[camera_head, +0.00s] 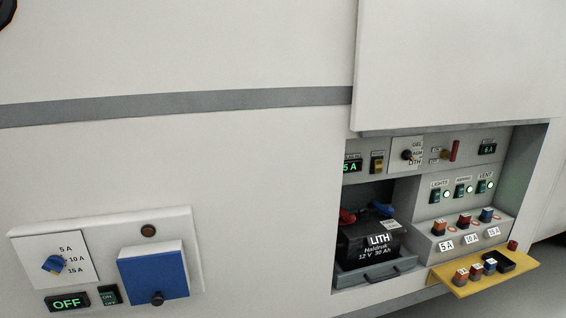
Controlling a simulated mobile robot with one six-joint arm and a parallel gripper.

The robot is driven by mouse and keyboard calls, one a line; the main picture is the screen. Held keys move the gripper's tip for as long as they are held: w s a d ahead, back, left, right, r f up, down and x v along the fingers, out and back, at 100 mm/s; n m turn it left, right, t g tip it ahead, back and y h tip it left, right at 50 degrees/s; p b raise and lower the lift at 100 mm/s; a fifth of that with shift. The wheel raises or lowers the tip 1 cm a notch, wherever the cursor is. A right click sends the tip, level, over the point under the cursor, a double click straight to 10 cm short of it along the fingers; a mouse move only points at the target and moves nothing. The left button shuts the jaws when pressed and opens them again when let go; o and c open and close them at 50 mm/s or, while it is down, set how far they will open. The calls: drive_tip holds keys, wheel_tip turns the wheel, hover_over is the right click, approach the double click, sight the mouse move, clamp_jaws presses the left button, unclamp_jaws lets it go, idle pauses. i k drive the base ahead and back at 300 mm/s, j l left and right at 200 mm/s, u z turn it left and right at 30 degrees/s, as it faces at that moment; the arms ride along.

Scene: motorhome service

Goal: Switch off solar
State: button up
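In the head view an open service compartment has a control strip along its top. At the strip's left is a green display (351,167) reading "5 A", with a small label above it that is too small to read surely. Right beside it is a small brown-yellow rocker switch (377,164) with its own small label; its position is hard to tell. Which control is the solar one cannot be read for certain. My gripper is not in view.
The strip also holds a black selector (407,155) marked GEL, AGM, LITH, a red lever (455,150) and another display (488,149). Below are a battery (365,258), lit switches (461,190), fuses and a yellow tray (520,262). A raised flap (455,60) overhangs. Lower left, a panel (180,225) shows OFF.

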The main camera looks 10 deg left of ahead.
sight(377, 164)
drive_tip(key=i+l+u, duration=0.4)
drive_tip(key=i+l, duration=0.5)
drive_tip(key=i, duration=0.15)
